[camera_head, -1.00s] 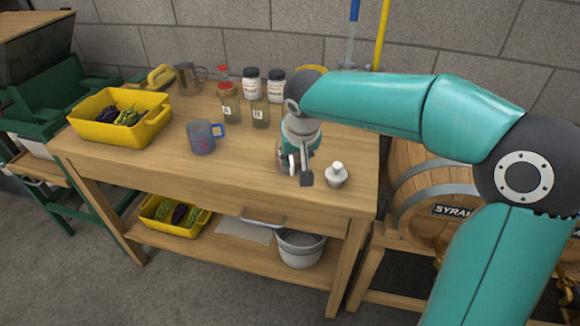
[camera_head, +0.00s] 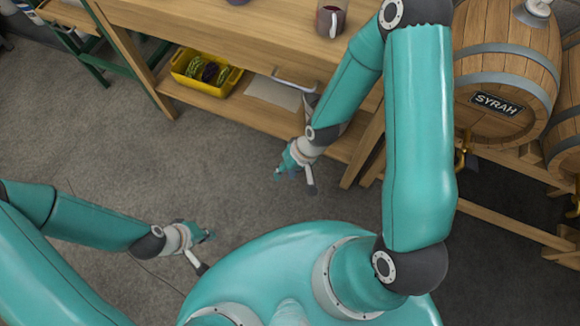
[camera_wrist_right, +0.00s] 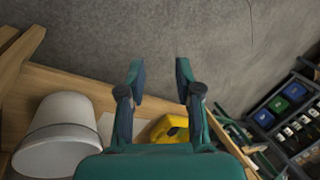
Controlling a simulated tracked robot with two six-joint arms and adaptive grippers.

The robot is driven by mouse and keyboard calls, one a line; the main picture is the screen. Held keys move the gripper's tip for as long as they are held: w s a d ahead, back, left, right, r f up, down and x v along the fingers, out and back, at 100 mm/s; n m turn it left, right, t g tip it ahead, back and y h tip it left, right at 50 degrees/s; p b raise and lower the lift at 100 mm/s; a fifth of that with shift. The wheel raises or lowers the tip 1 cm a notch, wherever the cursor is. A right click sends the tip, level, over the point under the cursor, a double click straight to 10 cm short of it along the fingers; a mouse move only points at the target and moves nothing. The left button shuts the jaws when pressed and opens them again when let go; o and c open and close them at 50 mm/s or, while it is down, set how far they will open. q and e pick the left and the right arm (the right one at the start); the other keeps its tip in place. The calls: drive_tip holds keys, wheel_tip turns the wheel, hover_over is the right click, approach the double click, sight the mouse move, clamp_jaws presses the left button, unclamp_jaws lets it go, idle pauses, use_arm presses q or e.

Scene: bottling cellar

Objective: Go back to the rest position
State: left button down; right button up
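My right gripper (camera_head: 295,182) hangs in front of the wooden bench, near the level of its lower shelf. In the right wrist view my right gripper (camera_wrist_right: 160,80) shows its two fingers spread apart with nothing between them. My left gripper (camera_head: 205,253) is at the lower left, over the grey floor beside my own body. Its fingers are spread and it looks empty.
The bench's lower shelf (camera_head: 252,112) holds a yellow crate (camera_head: 213,92) of dark and green produce. A Syrah barrel (camera_head: 505,62) is at right. A pale bucket (camera_wrist_right: 58,135) is near my right gripper. Floor at left is clear.

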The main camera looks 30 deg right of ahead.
drive_tip(key=s+a+f, duration=0.1)
drive_tip(key=s+f, duration=0.2)
drive_tip(key=s, duration=0.2)
drive_tip(key=shift+s+a+f, duration=0.25)
drive_tip(key=shift+s+a, duration=0.15)
